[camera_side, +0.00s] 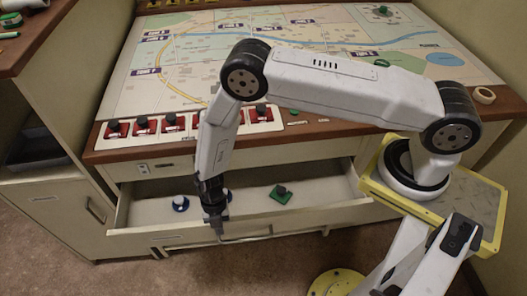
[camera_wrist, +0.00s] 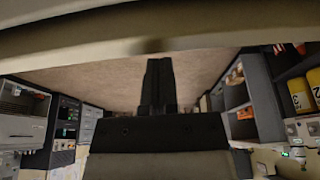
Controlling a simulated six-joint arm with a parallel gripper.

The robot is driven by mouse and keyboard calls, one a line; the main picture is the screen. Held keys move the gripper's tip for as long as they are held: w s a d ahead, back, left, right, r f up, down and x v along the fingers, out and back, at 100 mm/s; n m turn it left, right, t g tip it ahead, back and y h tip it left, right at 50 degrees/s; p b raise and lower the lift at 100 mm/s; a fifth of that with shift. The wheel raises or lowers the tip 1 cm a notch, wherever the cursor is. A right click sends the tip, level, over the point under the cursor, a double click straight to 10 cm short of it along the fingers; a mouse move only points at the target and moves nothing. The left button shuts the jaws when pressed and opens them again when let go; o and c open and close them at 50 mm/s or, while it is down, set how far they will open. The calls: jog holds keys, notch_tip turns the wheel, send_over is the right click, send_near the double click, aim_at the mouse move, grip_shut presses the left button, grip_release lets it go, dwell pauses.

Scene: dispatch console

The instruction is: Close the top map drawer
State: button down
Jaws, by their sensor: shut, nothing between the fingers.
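The top map drawer (camera_side: 150,240) is pulled well out from under the map desk in the side view. Its inside shows, and its long pale front faces the near side. A thin grey handle bar (camera_side: 250,239) runs along that front. My gripper (camera_side: 217,230) is shut and empty, pointing down at the middle of the drawer front, close to the handle. I cannot tell whether it touches. In the wrist view the shut fingers (camera_wrist: 159,64) show dark against the floor. A pale edge (camera_wrist: 220,30), probably the drawer front, crosses the top of that view.
Red switches (camera_side: 170,123) line the desk's front edge below the map (camera_side: 200,60). A cabinet (camera_side: 50,200) stands at left. Carpet (camera_side: 215,270) in front is clear.

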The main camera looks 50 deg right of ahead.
notch_tip(320, 180, up, 10)
jog(key=shift+w+d+f, duration=0.2)
jog(key=shift+d+f, duration=0.05)
dwell(0.5)
send_over(252, 220)
jog(key=s+a, duration=0.1)
jog(key=shift+s+r, duration=0.1)
jog(key=shift+r, duration=0.05)
dwell(0.4)
jog(key=shift+x, duration=5.15)
jog(key=shift+w+d+r, duration=0.15)
jog(key=shift+w+d, duration=1.2)
jog(key=shift+w, duration=0.1)
